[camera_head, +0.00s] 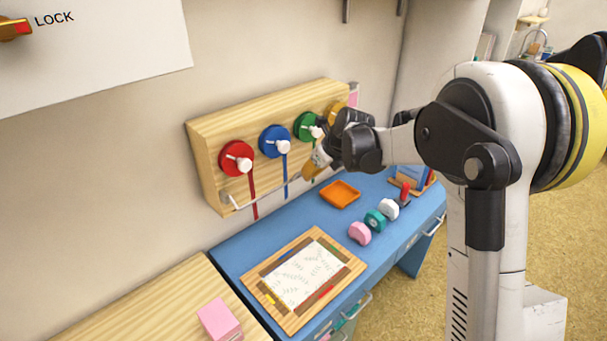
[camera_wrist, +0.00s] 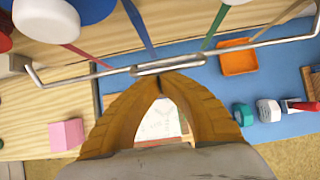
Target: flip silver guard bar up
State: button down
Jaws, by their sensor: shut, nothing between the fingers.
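The silver guard bar (camera_head: 262,196) runs low across the front of the wooden dial board (camera_head: 207,148), below the dials. In the wrist view the bar (camera_wrist: 90,77) spans the picture, with a thicker middle section (camera_wrist: 165,67). My gripper (camera_head: 310,171) is at the front of the board, low beside the bar. In the wrist view its tan fingers (camera_wrist: 160,78) are shut and empty, with their tips right at the underside of the thicker section. I cannot tell whether they touch it. The bar's right part is hidden by my gripper in the head view.
Red (camera_head: 228,160), blue (camera_head: 269,147) and green (camera_head: 303,125) dials with white knobs sit above the bar. On the blue desk (camera_head: 232,258) are an orange tray (camera_head: 340,195), a wood-framed paper (camera_head: 300,275) and small stamps (camera_head: 374,221). A pink block (camera_head: 219,320) lies front left.

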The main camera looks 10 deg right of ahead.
jog(key=shift+r, duration=0.5)
jog(key=shift+w+a+r+p, duration=0.1)
jog(key=shift+r+p, duration=0.05)
jog(key=shift+p, duration=0.15)
